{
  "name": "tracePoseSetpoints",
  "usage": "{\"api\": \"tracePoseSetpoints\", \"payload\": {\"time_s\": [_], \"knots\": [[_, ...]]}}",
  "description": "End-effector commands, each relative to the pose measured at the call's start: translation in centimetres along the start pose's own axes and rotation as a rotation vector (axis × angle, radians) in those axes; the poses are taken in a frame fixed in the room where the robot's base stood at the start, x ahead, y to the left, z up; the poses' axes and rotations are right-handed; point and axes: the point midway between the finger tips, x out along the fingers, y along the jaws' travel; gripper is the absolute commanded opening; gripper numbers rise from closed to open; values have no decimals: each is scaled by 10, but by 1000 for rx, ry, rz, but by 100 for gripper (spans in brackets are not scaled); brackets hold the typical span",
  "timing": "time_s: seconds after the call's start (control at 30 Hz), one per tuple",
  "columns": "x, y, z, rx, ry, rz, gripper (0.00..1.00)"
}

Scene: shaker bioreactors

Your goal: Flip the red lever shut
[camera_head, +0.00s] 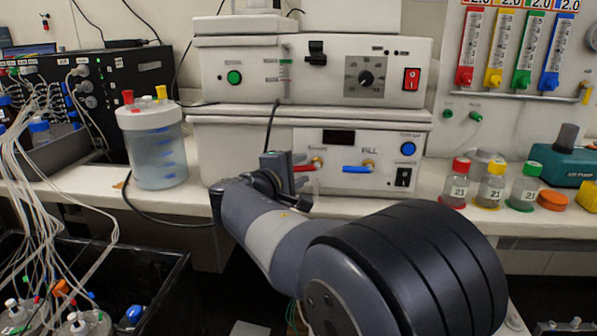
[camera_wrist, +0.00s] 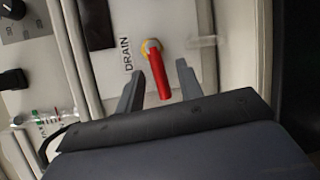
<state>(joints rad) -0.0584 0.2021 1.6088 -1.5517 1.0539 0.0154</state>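The red lever (camera_head: 308,167) is on a brass valve at the lower left of the white unit's front panel, and it points left in the head view. In the wrist view the red lever (camera_wrist: 158,76) hangs from the brass fitting beside the word DRAIN. My gripper (camera_head: 298,170) is at the panel around the lever's free end. In the wrist view my gripper (camera_wrist: 160,68) is open, with one finger on each side of the lever. A gap shows on both sides, so the fingers look apart from it. My gripper partly hides the lever in the head view.
A blue lever (camera_head: 356,169) sits just right of the red one on the same panel. A lidded clear vessel (camera_head: 157,150) stands left of the unit. Several capped bottles (camera_head: 490,186) stand at the right. The bench front between my gripper and the bottles is clear.

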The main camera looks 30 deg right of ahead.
Motion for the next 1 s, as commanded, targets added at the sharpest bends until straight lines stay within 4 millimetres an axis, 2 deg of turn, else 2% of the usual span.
{"api": "tracePoseSetpoints", "payload": {"time_s": [0.27, 0.67, 1.0], "knots": [[1, 0, 0, 0, 0, 0, 34], [0, 0, 0, -1, 0, 0, 1], [0, 1, 1, 57, 12, -23, 0]]}}
